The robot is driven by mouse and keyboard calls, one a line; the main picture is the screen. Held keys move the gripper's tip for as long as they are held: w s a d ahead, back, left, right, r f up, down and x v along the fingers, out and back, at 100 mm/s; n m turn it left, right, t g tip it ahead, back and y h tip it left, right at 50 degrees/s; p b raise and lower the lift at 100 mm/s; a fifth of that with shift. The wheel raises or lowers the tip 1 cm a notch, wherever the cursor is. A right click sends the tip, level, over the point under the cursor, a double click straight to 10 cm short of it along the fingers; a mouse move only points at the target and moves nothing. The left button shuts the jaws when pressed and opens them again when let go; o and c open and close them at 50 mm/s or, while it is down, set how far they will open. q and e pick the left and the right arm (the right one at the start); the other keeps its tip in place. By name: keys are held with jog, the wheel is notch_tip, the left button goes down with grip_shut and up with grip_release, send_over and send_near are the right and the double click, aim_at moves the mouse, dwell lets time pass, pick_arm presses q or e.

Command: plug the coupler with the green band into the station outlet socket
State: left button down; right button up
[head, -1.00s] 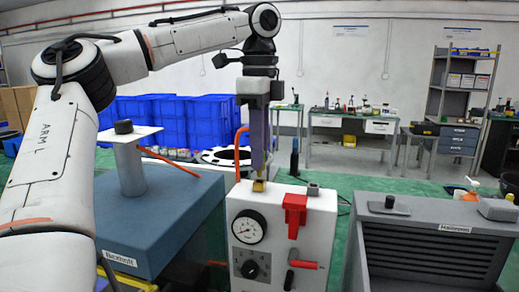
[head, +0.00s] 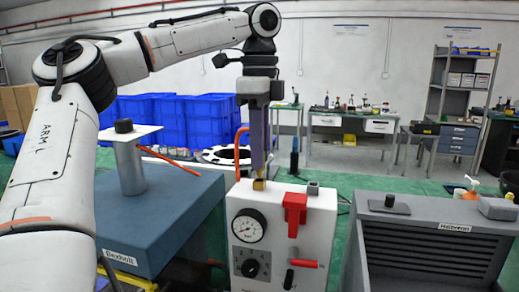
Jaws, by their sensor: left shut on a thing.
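My left gripper (head: 259,172) points straight down over the top of the white station box (head: 300,215). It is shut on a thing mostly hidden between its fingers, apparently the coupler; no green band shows. A small brass-coloured piece (head: 259,185) shows right below the fingertips at the box top. I cannot tell whether it is the held part's end or the outlet socket, nor whether the two are joined. An orange hose (head: 238,150) curves beside the fingers on the left. My right gripper is not in view.
The box carries a gauge (head: 249,226), a dial (head: 250,264), a red block (head: 295,208) and a red-handled lever (head: 303,263). A blue block with a post (head: 131,165) stands left. A grey ribbed unit (head: 435,245) stands right. Blue crates (head: 160,120) are behind.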

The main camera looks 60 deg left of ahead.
pick_arm(q)
jog(key=shift+f, duration=0.95)
jog(key=c, duration=1.5)
grip_release()
jog(key=shift+c, duration=0.2)
notch_tip(320, 180, up, 10)
jog(key=shift+r, duration=0.15)
